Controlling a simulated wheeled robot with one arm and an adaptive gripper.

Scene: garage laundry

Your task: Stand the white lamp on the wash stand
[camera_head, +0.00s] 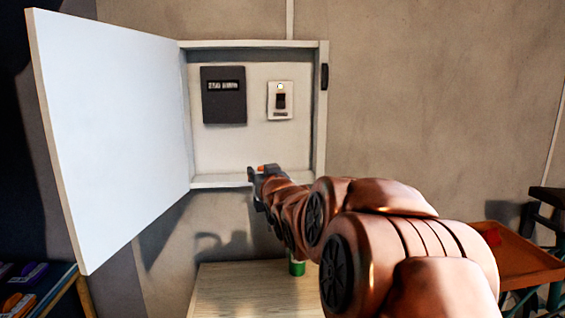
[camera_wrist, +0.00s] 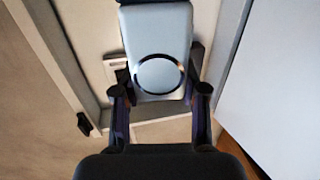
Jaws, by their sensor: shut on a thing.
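My gripper (camera_head: 262,182) is in front of the lower edge of an open wall cabinet. In the wrist view my gripper (camera_wrist: 160,92) is shut on a pale, block-shaped thing with a round ringed face, which looks like the white lamp (camera_wrist: 155,22). A finger lies on each side of it. In the head view the lamp cannot be made out behind my gripper. A pale wooden top (camera_head: 235,290) below the cabinet may be the wash stand; my arm hides its right part.
The white wall cabinet (camera_head: 323,110) holds a dark meter (camera_head: 224,95) and a switch (camera_head: 280,100). Its door (camera_head: 110,130) stands wide open to the left. A green item (camera_head: 297,267) stands on the wooden top beside my arm. An orange tray (camera_head: 510,258) is at the right.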

